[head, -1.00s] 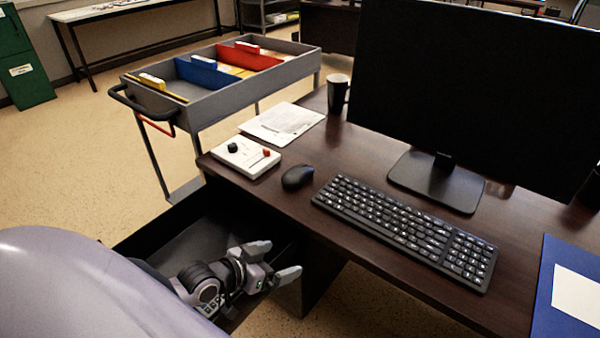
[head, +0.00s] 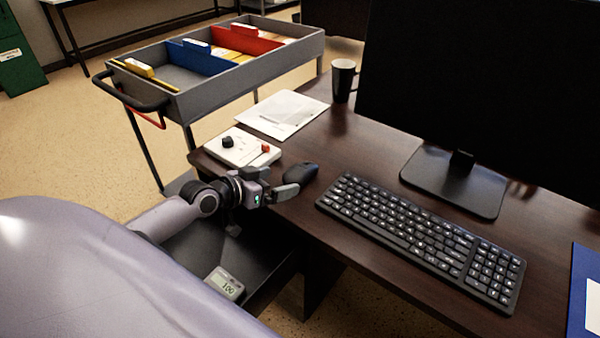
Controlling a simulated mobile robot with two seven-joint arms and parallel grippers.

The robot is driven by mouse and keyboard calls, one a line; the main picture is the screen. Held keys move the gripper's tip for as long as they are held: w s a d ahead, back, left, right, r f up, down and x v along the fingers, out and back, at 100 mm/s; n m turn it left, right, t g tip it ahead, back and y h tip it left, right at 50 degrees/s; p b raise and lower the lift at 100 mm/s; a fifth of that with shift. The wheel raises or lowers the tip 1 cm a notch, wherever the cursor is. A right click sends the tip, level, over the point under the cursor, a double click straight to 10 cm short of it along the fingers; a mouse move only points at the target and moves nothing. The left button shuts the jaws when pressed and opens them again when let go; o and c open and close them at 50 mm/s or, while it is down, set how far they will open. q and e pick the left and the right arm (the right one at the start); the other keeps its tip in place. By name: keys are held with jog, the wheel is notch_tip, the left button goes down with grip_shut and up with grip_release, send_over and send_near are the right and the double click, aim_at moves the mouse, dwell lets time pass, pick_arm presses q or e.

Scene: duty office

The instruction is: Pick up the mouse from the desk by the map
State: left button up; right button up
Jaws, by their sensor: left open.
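The black mouse (head: 301,172) lies on the dark wooden desk (head: 345,145), left of the keyboard. My left gripper (head: 278,182) is at the desk's left front edge, just left of and in front of the mouse. Its fingers are open and empty. One finger lies close to the near side of the mouse in the picture; I cannot tell whether they touch. My right gripper is not in view. No map is clearly seen.
A black keyboard (head: 420,238) and a monitor (head: 480,90) stand to the right. A white control box (head: 242,148), papers (head: 283,113) and a dark mug (head: 343,78) are behind the mouse. An open drawer (head: 265,262) holds a small device (head: 225,283). A grey file cart (head: 215,100) stands left.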

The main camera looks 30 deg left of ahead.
aim_at(291, 174)
pick_arm(q)
jog(key=shift+w+d, duration=0.25)
jog(key=shift+w, duration=0.4)
jog(key=shift+r+x, duration=0.15)
jog(key=shift+x, duration=0.85)
jog(key=shift+r+x, duration=0.1)
jog(key=shift+x, duration=0.95)
jog(key=shift+d, duration=0.15)
jog(key=c, duration=1.1)
jog(key=shift+r, duration=0.1)
